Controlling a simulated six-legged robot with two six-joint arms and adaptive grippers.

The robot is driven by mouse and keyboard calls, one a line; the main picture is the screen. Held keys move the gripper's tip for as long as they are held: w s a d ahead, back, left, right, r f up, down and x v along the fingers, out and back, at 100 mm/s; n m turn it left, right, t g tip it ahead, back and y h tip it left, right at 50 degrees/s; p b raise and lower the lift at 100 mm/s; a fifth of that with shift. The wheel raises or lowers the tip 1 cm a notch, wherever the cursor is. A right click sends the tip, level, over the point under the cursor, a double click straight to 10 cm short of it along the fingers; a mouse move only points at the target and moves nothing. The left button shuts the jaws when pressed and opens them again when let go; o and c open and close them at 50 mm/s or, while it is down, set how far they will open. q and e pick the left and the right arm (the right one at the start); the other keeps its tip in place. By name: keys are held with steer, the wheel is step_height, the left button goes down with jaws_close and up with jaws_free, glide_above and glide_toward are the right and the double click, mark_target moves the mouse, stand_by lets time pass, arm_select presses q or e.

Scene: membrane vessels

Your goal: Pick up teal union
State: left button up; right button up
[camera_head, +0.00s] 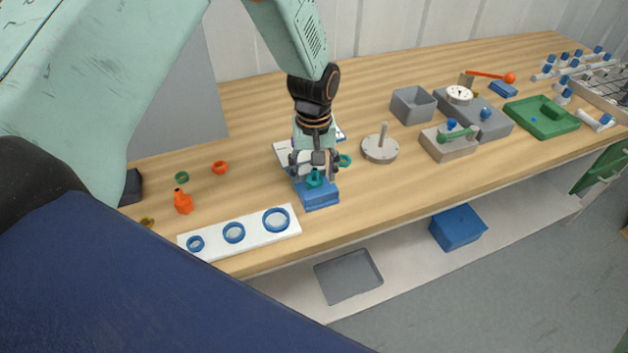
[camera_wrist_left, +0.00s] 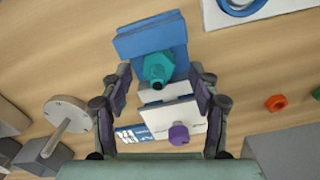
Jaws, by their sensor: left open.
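The teal union (camera_head: 314,178) sits on a blue block (camera_head: 320,196) near the front of the wooden bench. In the left wrist view the union (camera_wrist_left: 157,67) has a hexagonal body with a dark opening, and stands against the blue block (camera_wrist_left: 150,36). My left gripper (camera_head: 314,164) is over the union from behind. In the left wrist view its two fingers (camera_wrist_left: 161,86) are open, one on each side of the union, with a visible gap on both sides. My right gripper is not in view.
A white strip (camera_head: 250,243) with blue rings lies at the front left. An orange bottle-shaped part (camera_head: 183,202) stands behind it. A grey disc with a post (camera_head: 380,149) stands to the right. A purple knob (camera_wrist_left: 179,134) on a white block is close to the fingers.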

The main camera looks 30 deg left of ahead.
arm_select(q)
steer(key=shift+d+f, duration=0.1)
steer(key=shift+d, duration=0.15)
steer(key=shift+c, duration=0.6)
steer(key=shift+a+f, duration=0.1)
steer(key=shift+a, duration=0.1)
steer(key=c, duration=1.1)
